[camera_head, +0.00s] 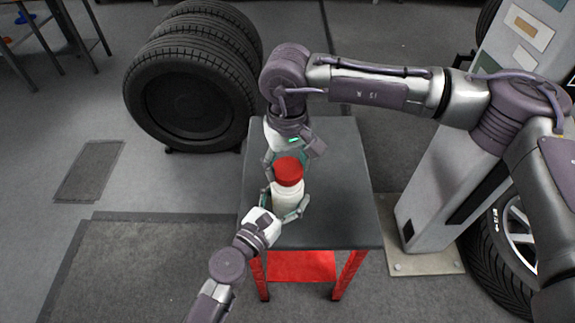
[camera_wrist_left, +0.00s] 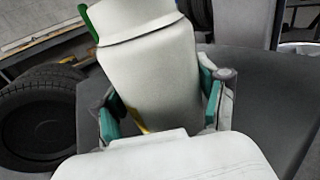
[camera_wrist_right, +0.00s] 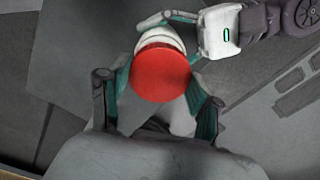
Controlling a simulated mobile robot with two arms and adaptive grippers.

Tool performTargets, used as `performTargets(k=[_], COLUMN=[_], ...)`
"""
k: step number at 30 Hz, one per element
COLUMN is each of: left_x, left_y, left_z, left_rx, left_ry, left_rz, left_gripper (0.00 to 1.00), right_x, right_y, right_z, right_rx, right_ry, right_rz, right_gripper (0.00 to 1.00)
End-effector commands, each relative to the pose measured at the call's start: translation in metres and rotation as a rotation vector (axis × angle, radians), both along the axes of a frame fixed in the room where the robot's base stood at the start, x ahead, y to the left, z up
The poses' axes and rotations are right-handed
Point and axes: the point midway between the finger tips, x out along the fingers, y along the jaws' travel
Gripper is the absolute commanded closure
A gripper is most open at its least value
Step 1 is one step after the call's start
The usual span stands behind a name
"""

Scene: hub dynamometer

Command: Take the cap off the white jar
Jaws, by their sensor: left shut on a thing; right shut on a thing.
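The white jar (camera_head: 287,198) stands upright above the dark table top, with its red cap (camera_head: 288,170) at the top. My left gripper (camera_head: 284,205) is shut on the white body from the near side. Its fingers also flank the jar's body (camera_wrist_left: 155,80) in the left wrist view, where the red cap is out of sight. My right gripper (camera_head: 288,158) reaches from the far side and is shut on the cap. In the right wrist view the cap (camera_wrist_right: 160,73) lies between its fingers. I cannot tell whether the cap is loose from the jar.
The small table (camera_head: 345,195) has a dark top and red legs, and its top is otherwise clear. Stacked tyres (camera_head: 190,90) stand behind it at left. A grey machine column (camera_head: 450,190) and a wheel (camera_head: 505,240) stand at right.

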Motion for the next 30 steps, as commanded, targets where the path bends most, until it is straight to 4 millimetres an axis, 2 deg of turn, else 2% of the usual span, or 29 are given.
performTargets(k=[8, 11, 18, 25, 26, 30], left_x=[0.000, 0.000, 0.000, 0.000, 0.000, 0.000], left_y=[0.000, 0.000, 0.000, 0.000, 0.000, 0.000], left_z=[0.000, 0.000, 0.000, 0.000, 0.000, 0.000], left_rx=[-0.001, -0.001, -0.001, -0.001, -0.001, -0.001], left_ry=[-0.001, -0.001, -0.001, -0.001, -0.001, -0.001], left_rz=[0.000, 0.000, 0.000, 0.000, 0.000, 0.000], left_gripper=[1.00, 1.00, 1.00, 1.00, 0.26, 0.03], right_x=[0.000, 0.000, 0.001, 0.000, 0.000, 0.000], right_y=[0.000, 0.000, 0.000, 0.000, 0.000, 0.000], right_z=[0.001, 0.007, 0.036, 0.040, 0.040, 0.040], right_rx=[0.000, 0.001, 0.001, 0.000, 0.000, 0.000], right_ry=[-0.001, -0.002, -0.003, 0.000, 0.000, 0.000], right_rz=[0.000, 0.000, 0.000, 0.000, 0.000, 0.000], right_gripper=[0.79, 0.79, 0.79, 0.79, 0.79, 0.79])
